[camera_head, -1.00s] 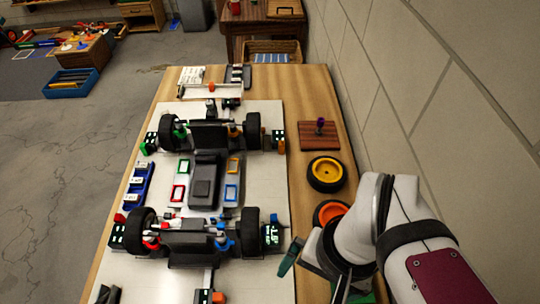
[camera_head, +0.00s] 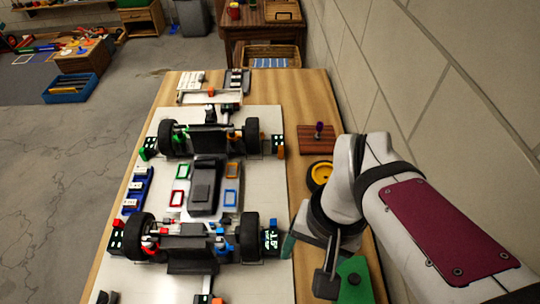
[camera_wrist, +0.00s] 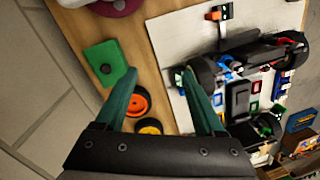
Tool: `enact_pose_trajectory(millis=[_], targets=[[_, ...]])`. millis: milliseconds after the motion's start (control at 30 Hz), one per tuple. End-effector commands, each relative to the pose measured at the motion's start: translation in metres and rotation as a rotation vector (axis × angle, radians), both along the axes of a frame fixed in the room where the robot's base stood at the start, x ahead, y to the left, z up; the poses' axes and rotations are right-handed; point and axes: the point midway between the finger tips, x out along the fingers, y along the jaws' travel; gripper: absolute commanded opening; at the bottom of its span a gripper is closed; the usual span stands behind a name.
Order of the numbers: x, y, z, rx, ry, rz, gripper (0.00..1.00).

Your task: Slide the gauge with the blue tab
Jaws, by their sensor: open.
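The gauge with the blue tab (camera_head: 272,241) stands on the white board beside the car's near right wheel (camera_head: 249,235). It is a dark block with a lit green readout, and its small blue tab (camera_head: 273,224) shows on top. My gripper (camera_wrist: 160,73) is open and empty, with two green fingers spread in the wrist view. In the head view one green finger (camera_head: 288,246) shows just right of the gauge, apart from it; the other is hidden by the arm. In the wrist view the right finger covers part of the area near the wheel, and I cannot make out the gauge clearly.
Similar gauges stand at the other wheels, with red (camera_head: 118,220), green (camera_head: 143,153) and orange (camera_head: 280,148) tabs. A green block with a dark knob (camera_head: 353,275) lies right of the board.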

Motion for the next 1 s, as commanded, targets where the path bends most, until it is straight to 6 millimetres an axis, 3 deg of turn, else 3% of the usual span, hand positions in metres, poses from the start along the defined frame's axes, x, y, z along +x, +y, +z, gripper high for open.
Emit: enact_pose_trajectory(millis=[33,133,200,300,467,800,1000], targets=[[0.029,0.005,-0.002,-0.022,0.004,0.071,0.60],[0.091,0.021,-0.015,-0.067,-0.016,0.215,0.42],[0.124,0.034,-0.028,-0.092,-0.030,0.299,0.35],[0.150,0.046,-0.042,-0.109,-0.042,0.365,0.35],[0.156,0.049,-0.064,-0.114,-0.043,0.381,0.35],[0.154,0.048,-0.155,-0.112,-0.042,0.379,0.35],[0.155,0.049,-0.188,-0.112,-0.044,0.377,0.35]])
